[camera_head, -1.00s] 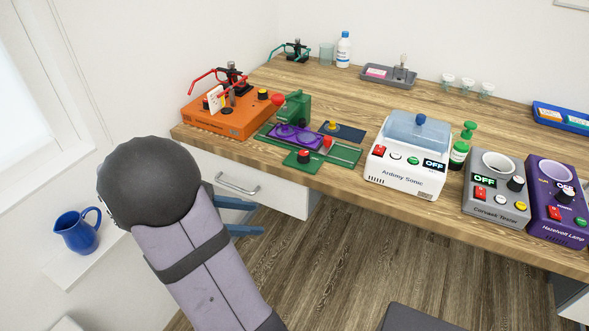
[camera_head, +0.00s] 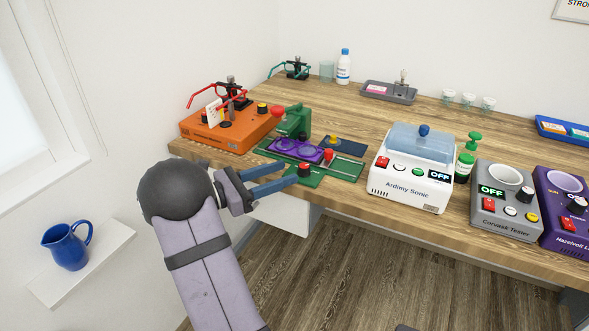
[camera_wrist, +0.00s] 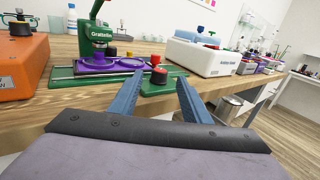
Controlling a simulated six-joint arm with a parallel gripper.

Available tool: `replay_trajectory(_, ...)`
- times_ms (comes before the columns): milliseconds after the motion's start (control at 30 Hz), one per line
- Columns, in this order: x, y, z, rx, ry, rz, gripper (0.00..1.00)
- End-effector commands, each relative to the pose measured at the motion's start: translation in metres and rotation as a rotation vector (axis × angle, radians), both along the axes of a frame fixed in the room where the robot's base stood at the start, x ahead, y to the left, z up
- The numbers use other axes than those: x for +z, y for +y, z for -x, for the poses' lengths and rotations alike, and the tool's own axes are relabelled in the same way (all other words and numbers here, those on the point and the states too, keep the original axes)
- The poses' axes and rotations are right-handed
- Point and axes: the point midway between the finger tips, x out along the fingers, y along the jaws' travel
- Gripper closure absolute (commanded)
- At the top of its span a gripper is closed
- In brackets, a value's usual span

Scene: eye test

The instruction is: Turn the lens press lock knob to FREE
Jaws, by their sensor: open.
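The lens press is a green machine (camera_head: 292,123) with a purple lens tray (camera_head: 296,150), left of the table's middle. A red-topped, black-sided knob (camera_head: 304,170) stands on a small green plate at its front edge; I take it for the lock knob. Its marks and setting are too small to read. My gripper (camera_head: 291,173) is open and empty, its blue fingers pointing at this knob from the left, tips close to it. In the wrist view the knob (camera_wrist: 159,76) shows between the two fingertips. I cannot tell whether they touch it.
A second red knob (camera_head: 328,155) sits just behind, by the purple tray. An orange device (camera_head: 225,132) stands to the left. A white Ardimy Sonic box (camera_head: 405,190) stands to the right, with a grey tester (camera_head: 510,215) beyond. The table's front edge runs below my fingers.

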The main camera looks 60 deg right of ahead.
Motion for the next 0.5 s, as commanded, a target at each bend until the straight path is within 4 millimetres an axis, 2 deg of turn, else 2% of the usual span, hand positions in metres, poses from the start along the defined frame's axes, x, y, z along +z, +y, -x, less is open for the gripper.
replay_trajectory(233,0.0,-0.026,0.018,-0.003,0.0,0.0,0.57)
replay_trajectory(500,0.0,-0.037,0.025,0.0,-0.001,-0.001,0.57)
